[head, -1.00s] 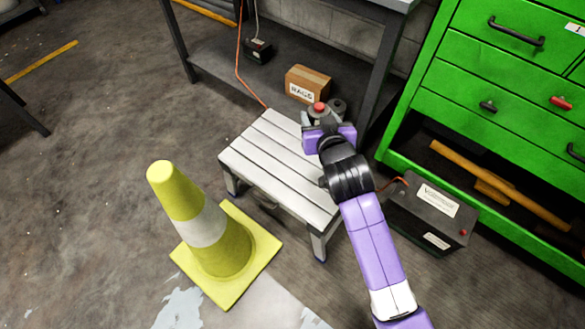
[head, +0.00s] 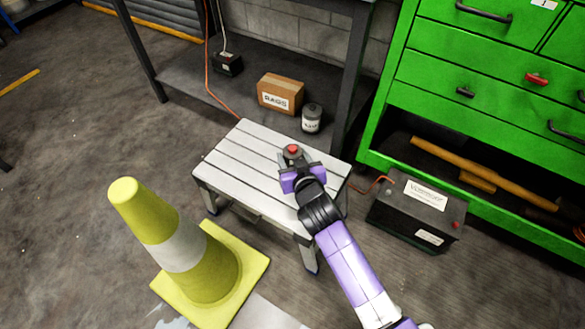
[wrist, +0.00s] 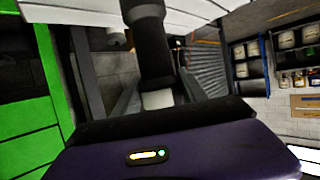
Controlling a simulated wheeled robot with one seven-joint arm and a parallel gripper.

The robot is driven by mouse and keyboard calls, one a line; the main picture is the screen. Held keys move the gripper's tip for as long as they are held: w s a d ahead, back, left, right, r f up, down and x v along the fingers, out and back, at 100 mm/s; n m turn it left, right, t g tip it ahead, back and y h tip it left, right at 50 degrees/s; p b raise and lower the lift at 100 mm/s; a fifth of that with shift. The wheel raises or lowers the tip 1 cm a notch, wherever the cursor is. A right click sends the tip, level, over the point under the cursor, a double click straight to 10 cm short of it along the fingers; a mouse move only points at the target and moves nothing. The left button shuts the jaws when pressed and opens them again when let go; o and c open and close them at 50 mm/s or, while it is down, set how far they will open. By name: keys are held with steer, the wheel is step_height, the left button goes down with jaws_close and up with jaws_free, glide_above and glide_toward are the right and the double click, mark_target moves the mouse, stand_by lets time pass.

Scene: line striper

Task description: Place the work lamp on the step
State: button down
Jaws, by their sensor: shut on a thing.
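The step (head: 235,160) is a low grey-white slatted stool standing on the floor in the head view. My gripper (head: 297,165) is above its right part, shut on the work lamp (head: 292,150). From the head view the lamp shows a red top and a grey body. In the wrist view the lamp (wrist: 150,45) is a dark upright shape between my fingers (wrist: 160,95), and pale step slats show at the top. The lamp's base is hidden in the head view, and I cannot tell whether it touches the step.
A yellow cone (head: 190,255) stands left in front of the step. A black battery (head: 415,208) is on the floor to the right, by the green drawer cabinet (head: 440,90). A rags box (head: 280,94) and grey can (head: 312,118) sit on the bench shelf behind.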

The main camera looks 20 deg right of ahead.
steer(key=shift+f+b, duration=0.8)
steer(key=shift+f, duration=1.3)
steer(key=shift+f, duration=0.2)
steer(key=c, duration=0.6)
jaws_free()
steer(key=shift+r, duration=0.2)
steer(key=p+v, duration=0.2)
steer(key=v, duration=1)
steer(key=shift+f, duration=0.1)
steer(key=shift+s, duration=0.1)
